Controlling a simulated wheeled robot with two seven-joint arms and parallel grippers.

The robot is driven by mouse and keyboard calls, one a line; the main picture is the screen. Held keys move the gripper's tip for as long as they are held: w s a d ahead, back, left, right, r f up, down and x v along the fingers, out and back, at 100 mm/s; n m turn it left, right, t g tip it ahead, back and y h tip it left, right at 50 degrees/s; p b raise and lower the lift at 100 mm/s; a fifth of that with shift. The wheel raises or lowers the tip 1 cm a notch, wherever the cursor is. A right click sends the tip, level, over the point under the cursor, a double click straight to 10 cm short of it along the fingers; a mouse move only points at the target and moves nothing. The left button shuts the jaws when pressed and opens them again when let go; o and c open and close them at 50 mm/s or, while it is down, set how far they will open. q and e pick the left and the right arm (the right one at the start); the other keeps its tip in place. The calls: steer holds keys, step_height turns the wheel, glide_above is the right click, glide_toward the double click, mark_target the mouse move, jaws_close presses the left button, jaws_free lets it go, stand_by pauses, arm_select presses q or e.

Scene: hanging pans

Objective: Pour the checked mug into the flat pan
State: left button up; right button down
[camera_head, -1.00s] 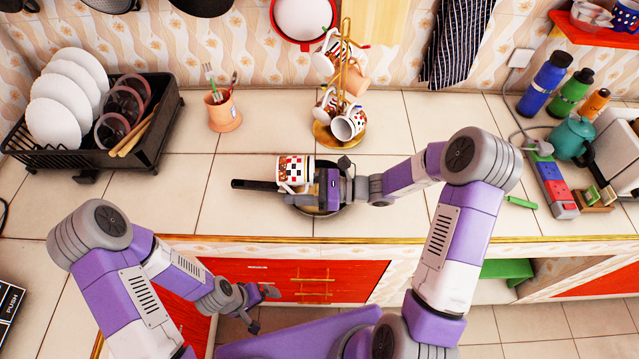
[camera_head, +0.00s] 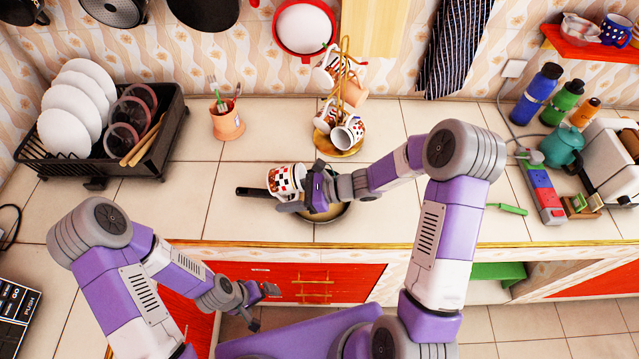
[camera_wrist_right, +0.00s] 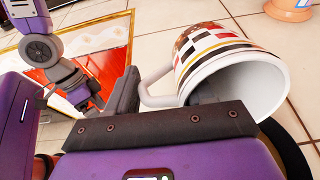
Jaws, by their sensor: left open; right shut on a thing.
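The checked mug (camera_head: 283,181) is held above the flat pan (camera_head: 334,213) on the counter, over the pan's left part. It is tilted, and in the right wrist view its white mouth (camera_wrist_right: 250,88) faces sideways, with the handle (camera_wrist_right: 156,90) between the jaws. The inside that shows looks plain white; I see no contents. My right gripper (camera_head: 303,194) is shut on the mug and covers much of the pan. The pan's dark handle (camera_head: 254,192) points left. My left gripper (camera_head: 262,308) is open and empty, low in front of the counter.
A mug tree (camera_head: 341,140) with several mugs stands behind the pan. A pink utensil cup (camera_head: 228,122) stands at the back left, beside a dish rack (camera_head: 152,160) with plates. Bottles and a teal kettle (camera_head: 561,147) are at the right. Counter left of the pan is clear.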

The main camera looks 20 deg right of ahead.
steer(key=shift+r+p, duration=0.1)
steer(key=shift+p, duration=0.5)
steer(key=g+h+p, duration=0.1)
steer(key=h+p, duration=0.1)
steer(key=p, duration=0.4)
steer(key=a+r+h+p, duration=0.1)
steer(key=h+p, duration=0.2)
steer(key=p, duration=0.3)
steer(key=a+g+h+p, duration=0.1)
steer(key=h+p, duration=0.2)
steer(key=p, duration=0.3)
steer(key=shift+w+r+g, duration=0.3)
steer(key=shift+a+f+h, duration=0.25)
steer(key=shift+f+h, duration=0.05)
steer(key=shift+w+a+f+g+h, duration=0.15)
steer(key=shift+w+a+g+h, duration=0.1)
steer(key=shift+a+h, duration=0.4)
steer(key=shift+w+a+f+g+h, duration=0.1)
steer(key=shift+a+f+g+h, duration=0.15)
steer(key=shift+h, duration=0.7)
steer(key=shift+w+a+f+g+h, duration=0.1)
steer(key=shift+w+a+g+h, duration=0.15)
steer(key=shift+a+h, duration=0.45)
steer(key=shift+d, duration=0.15)
